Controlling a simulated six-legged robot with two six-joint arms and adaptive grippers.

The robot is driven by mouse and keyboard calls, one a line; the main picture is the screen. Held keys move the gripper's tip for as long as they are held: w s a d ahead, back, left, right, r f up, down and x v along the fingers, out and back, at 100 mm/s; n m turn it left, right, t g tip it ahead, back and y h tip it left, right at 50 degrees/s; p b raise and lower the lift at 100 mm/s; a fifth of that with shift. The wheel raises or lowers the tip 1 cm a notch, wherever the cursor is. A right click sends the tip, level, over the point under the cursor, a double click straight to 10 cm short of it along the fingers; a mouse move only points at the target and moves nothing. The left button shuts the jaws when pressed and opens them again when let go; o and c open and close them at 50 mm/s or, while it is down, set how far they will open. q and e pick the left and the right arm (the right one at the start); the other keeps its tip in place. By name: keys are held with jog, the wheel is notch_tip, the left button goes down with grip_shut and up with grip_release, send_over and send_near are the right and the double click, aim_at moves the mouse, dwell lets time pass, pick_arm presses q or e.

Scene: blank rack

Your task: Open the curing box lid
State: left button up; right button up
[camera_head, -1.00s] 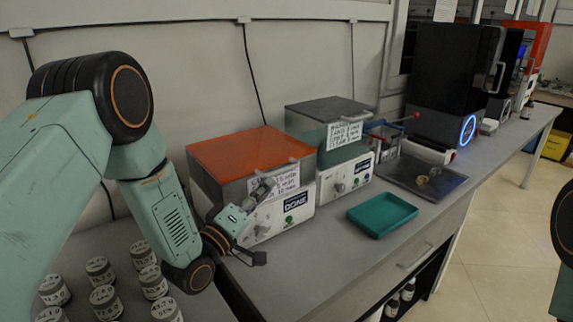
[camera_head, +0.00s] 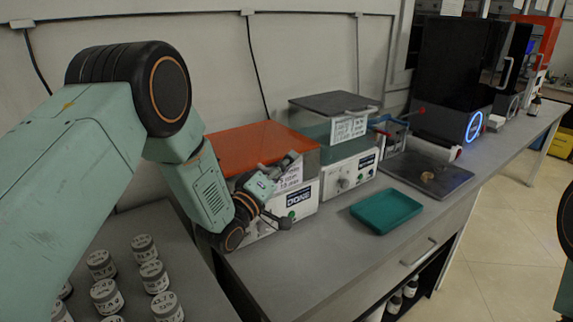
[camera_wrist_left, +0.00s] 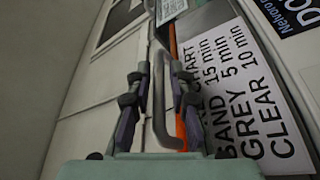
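The curing box (camera_head: 300,199) stands on the bench with its orange lid (camera_head: 245,145) down. A label and a display reading DONE are on its front. My left gripper (camera_head: 286,190) is open in front of the box, partly covering its front and lid edge. In the left wrist view, the fingers of my left gripper (camera_wrist_left: 159,88) lie on either side of the lid's metal handle (camera_wrist_left: 160,125), with gaps visible; firm contact cannot be told. The label (camera_wrist_left: 245,95) shows beside them. My right gripper is out of view.
A dark tray (camera_head: 428,175) and black machine (camera_head: 450,75) are farther right. Several labelled jars (camera_head: 105,296) stand at lower left.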

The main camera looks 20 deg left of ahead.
pick_arm(q)
jog(key=shift+d, duration=0.15)
jog(key=shift+c, duration=0.5)
jog(key=shift+w, duration=0.1)
grip_shut()
